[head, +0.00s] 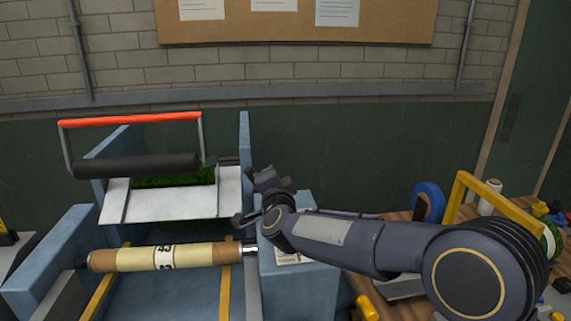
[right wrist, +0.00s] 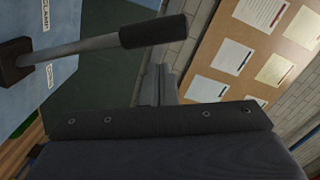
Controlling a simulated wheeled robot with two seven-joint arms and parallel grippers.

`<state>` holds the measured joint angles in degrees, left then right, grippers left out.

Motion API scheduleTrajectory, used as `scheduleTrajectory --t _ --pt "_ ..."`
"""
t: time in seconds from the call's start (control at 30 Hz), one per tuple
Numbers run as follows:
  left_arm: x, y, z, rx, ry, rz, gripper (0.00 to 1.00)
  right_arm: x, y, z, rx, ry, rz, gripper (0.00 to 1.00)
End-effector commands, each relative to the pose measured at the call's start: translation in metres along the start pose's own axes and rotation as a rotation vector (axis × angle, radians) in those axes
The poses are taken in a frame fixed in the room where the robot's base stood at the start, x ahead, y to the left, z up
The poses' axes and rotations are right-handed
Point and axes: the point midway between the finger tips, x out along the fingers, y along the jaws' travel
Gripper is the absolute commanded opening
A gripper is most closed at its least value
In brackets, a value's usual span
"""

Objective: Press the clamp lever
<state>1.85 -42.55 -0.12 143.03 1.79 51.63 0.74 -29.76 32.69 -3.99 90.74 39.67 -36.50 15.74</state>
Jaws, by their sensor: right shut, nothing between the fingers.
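The clamp lever (right wrist: 152,31) shows in the right wrist view as a grey rod with a black grip. It rises from a dark base on a blue panel with a partly readable clamp label (right wrist: 40,28). My right gripper (head: 264,179) is at the right side of the blue machine (head: 245,150) in the head view, shut and empty. In the wrist view the lever grip lies beyond the gripper, up and to the left, and looks apart from it. In the head view my arm hides much of the lever area. My left gripper is out of view.
A red-barred handle (head: 130,119) and black roller (head: 135,166) sit over a white plate (head: 185,207) with green turf. A tan roll (head: 165,256) lies in front. A wooden bench (head: 400,218) at right holds a yellow frame (head: 500,203) and a blue ring (head: 428,203).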

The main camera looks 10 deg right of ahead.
Motion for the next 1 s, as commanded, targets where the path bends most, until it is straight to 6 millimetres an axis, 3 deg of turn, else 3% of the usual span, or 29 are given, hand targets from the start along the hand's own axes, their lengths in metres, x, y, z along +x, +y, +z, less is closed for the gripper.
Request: scheduleTrajectory --t 0.4,1.0 --pt "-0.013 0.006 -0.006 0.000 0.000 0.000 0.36 0.001 -0.002 0.026 -0.146 -0.002 0.009 0.00" --pt "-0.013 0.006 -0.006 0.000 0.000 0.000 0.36 0.000 0.000 0.033 -0.159 -0.017 0.010 0.00"
